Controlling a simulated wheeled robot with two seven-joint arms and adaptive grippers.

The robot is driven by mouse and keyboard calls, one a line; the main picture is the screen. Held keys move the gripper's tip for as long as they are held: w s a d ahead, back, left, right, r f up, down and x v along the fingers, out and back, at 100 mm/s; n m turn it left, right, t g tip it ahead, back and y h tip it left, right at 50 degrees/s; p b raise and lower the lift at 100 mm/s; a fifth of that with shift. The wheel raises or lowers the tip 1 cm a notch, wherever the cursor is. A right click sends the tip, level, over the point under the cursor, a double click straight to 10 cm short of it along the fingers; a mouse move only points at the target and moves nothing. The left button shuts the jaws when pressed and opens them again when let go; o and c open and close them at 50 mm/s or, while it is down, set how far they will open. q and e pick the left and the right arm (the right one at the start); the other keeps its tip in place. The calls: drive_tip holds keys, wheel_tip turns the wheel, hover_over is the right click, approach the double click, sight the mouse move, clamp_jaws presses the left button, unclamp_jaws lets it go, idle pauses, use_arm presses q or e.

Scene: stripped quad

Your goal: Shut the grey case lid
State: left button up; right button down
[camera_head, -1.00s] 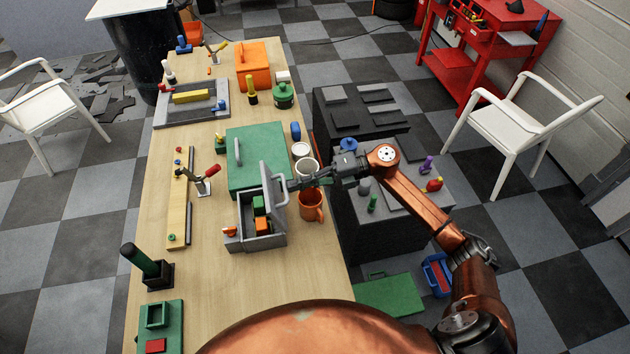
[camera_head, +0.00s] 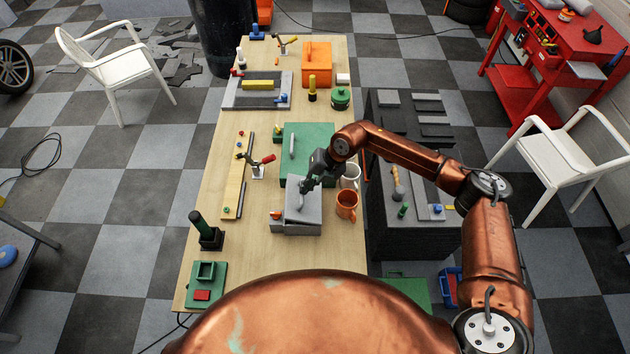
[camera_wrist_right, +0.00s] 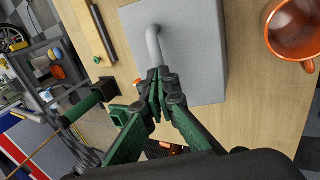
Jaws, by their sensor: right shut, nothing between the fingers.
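The grey case (camera_head: 297,228) stands on the wooden table, in front of the green case (camera_head: 318,140). Its grey lid (camera_head: 311,212) lies over the box and hides the contents. I cannot tell whether the lid is fully flush. The right wrist view shows the lid (camera_wrist_right: 200,70) from above, with its pale bent handle (camera_wrist_right: 153,42). My right gripper (camera_head: 304,187) is shut and empty, with its fingertips (camera_wrist_right: 157,76) at the lid, close by the handle. Whether they touch it is unclear. My left gripper is not in view.
An orange mug (camera_head: 346,204) stands close right of the case, with a white mug (camera_head: 350,175) behind it. A toggle clamp (camera_head: 260,168) and a wooden strip (camera_head: 236,180) are to the left. The front-left table has a dark holder (camera_head: 210,238) and green tray (camera_head: 206,290).

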drive_tip(key=shift+w+a+f+h, duration=0.1)
drive_tip(key=shift+a+f+h, duration=0.6)
drive_tip(key=shift+a+h, duration=0.3)
drive_tip(key=shift+a+f+b, duration=0.35)
drive_tip(key=shift+b, duration=0.2)
drive_tip(key=shift+a, duration=0.1)
drive_tip(key=p+v, duration=0.1)
drive_tip(key=v, duration=0.4)
drive_tip(key=shift+w+a+r+p, duration=0.1)
drive_tip(key=shift+w+a+p, duration=0.15)
drive_tip(key=shift+p, duration=0.15)
wheel_tip(320, 180, up, 9)
drive_tip(key=b, duration=0.3)
hover_over(294, 197)
drive_tip(key=d, duration=0.4)
drive_tip(key=shift+s+d, duration=0.1)
